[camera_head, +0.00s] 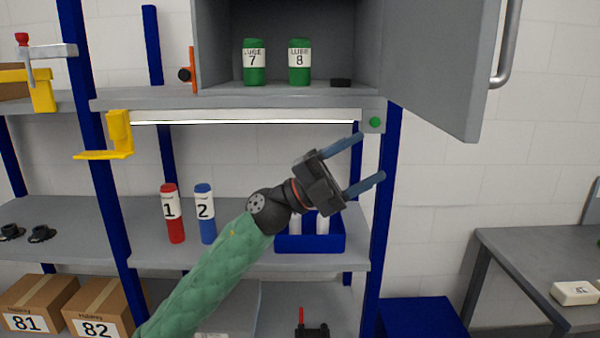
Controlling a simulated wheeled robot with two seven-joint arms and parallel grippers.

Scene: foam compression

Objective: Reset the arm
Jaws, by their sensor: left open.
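My left gripper (363,165) is in the middle of the head view, at the end of my arm in its green padded sleeve. Its two blue fingers are spread apart and point up to the right, with nothing between them. It is in front of the shelf unit, near the right-hand blue post, and partly hides a blue bin (337,243) on the middle shelf. My right gripper is not in view.
An open grey cabinet holds two green lube cans (254,62). Its door (445,60) swings out at upper right. Red (172,215) and blue (204,213) bottles stand on the middle shelf (80,220). A grey table (520,255) stands right.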

